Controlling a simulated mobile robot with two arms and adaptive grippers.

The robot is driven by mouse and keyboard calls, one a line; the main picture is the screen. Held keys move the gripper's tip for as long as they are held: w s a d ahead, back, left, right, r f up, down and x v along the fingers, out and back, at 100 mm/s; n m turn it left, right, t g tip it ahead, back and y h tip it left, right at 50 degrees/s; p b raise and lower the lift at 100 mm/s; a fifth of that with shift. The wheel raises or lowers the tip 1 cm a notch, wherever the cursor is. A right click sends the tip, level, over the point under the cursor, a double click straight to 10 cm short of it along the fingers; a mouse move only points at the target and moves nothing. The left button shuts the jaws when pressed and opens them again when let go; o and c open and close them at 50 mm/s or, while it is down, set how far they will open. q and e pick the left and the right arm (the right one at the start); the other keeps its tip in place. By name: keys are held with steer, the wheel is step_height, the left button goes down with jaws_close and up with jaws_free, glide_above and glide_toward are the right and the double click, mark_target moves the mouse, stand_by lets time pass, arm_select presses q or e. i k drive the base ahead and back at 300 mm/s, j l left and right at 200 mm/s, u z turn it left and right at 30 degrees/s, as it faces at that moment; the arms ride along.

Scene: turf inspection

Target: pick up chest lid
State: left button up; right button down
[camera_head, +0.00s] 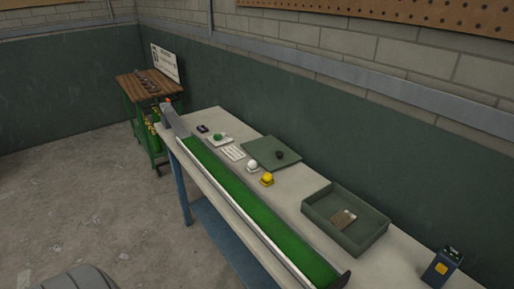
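I see nothing that is clearly a chest or its lid. A flat dark green square panel (262,147) lies on the long bench, toward the wall, with a small dark lump (279,155) on it. I cannot tell if this panel is a lid. An open, shallow dark green box (374,238) stands nearer on the bench, with a small brownish item (343,219) inside. Neither of my grippers shows in the head view.
A green turf strip (247,201) in a raised-edge channel runs along the bench's front. White (252,164), yellow (267,179) and green (218,137) balls sit behind it. A dark blue device (441,267) stands at right. A wooden-topped cart (143,86) is farther back.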

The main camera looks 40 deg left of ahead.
mark_target(271, 153)
steer(key=u, duration=1.1)
